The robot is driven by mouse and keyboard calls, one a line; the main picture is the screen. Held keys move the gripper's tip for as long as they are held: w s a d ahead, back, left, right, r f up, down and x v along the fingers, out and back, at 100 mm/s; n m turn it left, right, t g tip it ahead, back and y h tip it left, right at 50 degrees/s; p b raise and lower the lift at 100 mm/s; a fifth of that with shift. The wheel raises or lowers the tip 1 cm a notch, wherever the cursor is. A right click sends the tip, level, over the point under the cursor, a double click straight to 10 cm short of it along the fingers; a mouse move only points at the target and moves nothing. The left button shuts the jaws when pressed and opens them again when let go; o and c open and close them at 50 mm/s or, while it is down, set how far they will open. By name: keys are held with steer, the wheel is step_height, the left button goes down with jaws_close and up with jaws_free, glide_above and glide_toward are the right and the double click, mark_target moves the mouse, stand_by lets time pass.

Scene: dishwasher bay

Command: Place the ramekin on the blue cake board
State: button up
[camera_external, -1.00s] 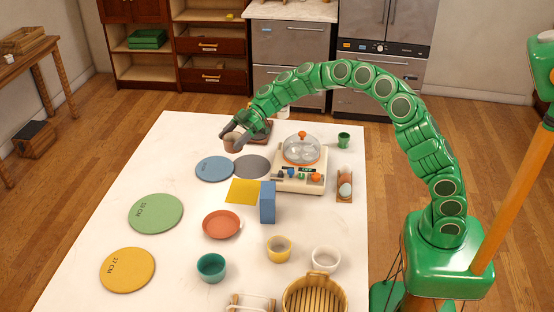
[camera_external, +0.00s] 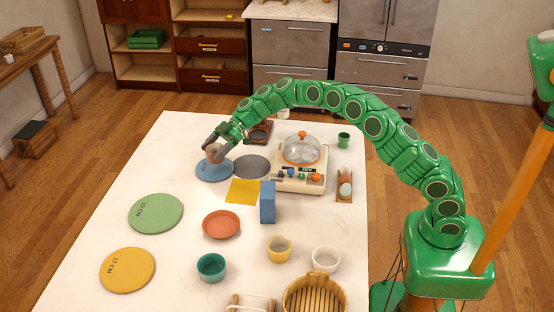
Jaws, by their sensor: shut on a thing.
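My gripper (camera_external: 214,148) is shut on a small brownish ramekin (camera_external: 213,156). The ramekin is upright and sits over the blue cake board (camera_external: 211,172), a round flat disc at the far left of the table. It looks very low over the board or touching it; I cannot tell which from this view. The gripper fingers hide part of the ramekin's rim.
A grey disc (camera_external: 252,166) lies right of the blue board, with a yellow square (camera_external: 243,191) in front. A blue block (camera_external: 267,202) and a domed appliance (camera_external: 301,165) stand further right. Green (camera_external: 156,213) and yellow (camera_external: 127,270) boards lie nearer on the left.

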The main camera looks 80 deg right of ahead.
steer(key=shift+w+d+f, duration=0.1)
steer(key=shift+w+f, duration=0.25)
steer(key=shift+w, duration=0.05)
steer(key=shift+w+f, duration=0.1)
steer(key=shift+f, duration=1.55)
steer(key=shift+f, duration=0.1)
steer(key=o, duration=1.1)
steer(key=shift+r, duration=0.2)
steer(key=v, duration=1.2)
